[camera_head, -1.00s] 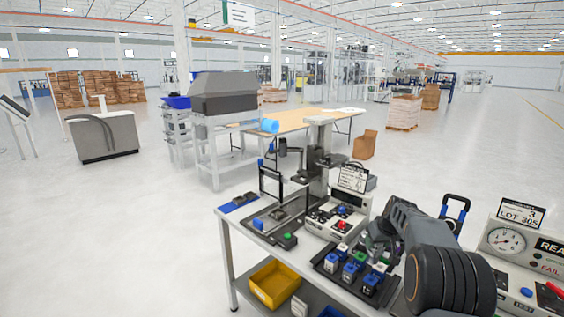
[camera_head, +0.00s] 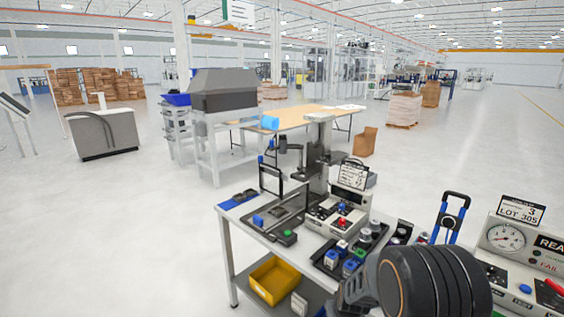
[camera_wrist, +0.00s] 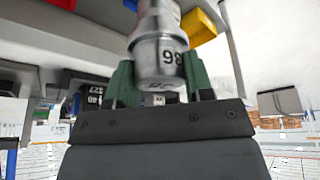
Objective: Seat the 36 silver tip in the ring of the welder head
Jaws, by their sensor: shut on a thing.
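My gripper (camera_wrist: 157,84) is shut on the silver tip (camera_wrist: 160,52), between its two green fingers in the wrist view. The tip is a metal cylinder with a number that appears upside down and looks like 36. In the head view my own arm hides the gripper and the tip. The welder head (camera_head: 310,160) is on a grey column at the back of the workbench (camera_head: 240,228), apart from the tip. Its ring is too small to make out.
A black tray (camera_head: 318,262) with coloured blocks and silver pieces lies on the bench, beside a control box (camera_head: 335,215) with a red button. A clipboard-like card (camera_head: 354,175) stands behind it. A gauge box (camera_head: 507,240) is at right. A yellow bin (camera_head: 275,280) sits on the lower shelf.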

